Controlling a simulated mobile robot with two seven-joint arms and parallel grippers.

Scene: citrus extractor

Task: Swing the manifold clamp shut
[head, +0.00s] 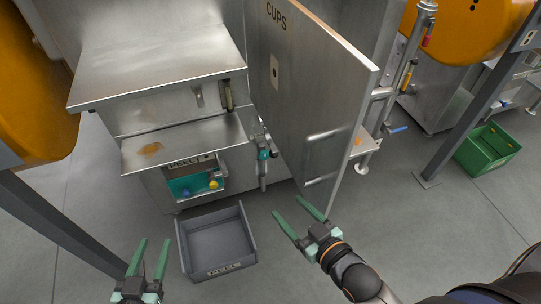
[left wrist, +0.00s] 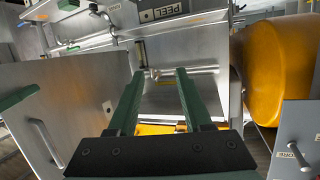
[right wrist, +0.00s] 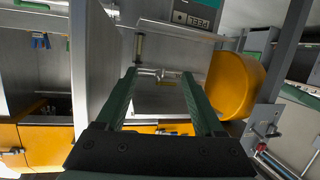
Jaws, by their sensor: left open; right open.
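A metal clamp with a teal part (head: 263,154) is on the machine front, just left of the open CUPS door, with a grey lever hanging down. I take it for the manifold clamp, but its closure is too small to read. A silver fitting with a horizontal bar shows ahead in the left wrist view (left wrist: 172,72) and right wrist view (right wrist: 158,73); I cannot tell if it is the same part. My left gripper (head: 153,242) is open and empty, low at left, beside the grey bin. My right gripper (head: 286,206) is open and empty, below the clamp and near the door's lower edge.
The CUPS door (head: 305,85) stands out from the machine, beside my right gripper. A grey bin (head: 217,268) lies on the floor between my grippers. Pipes with coloured handles (head: 400,75) stand behind the door. A green crate (head: 487,152) is at right.

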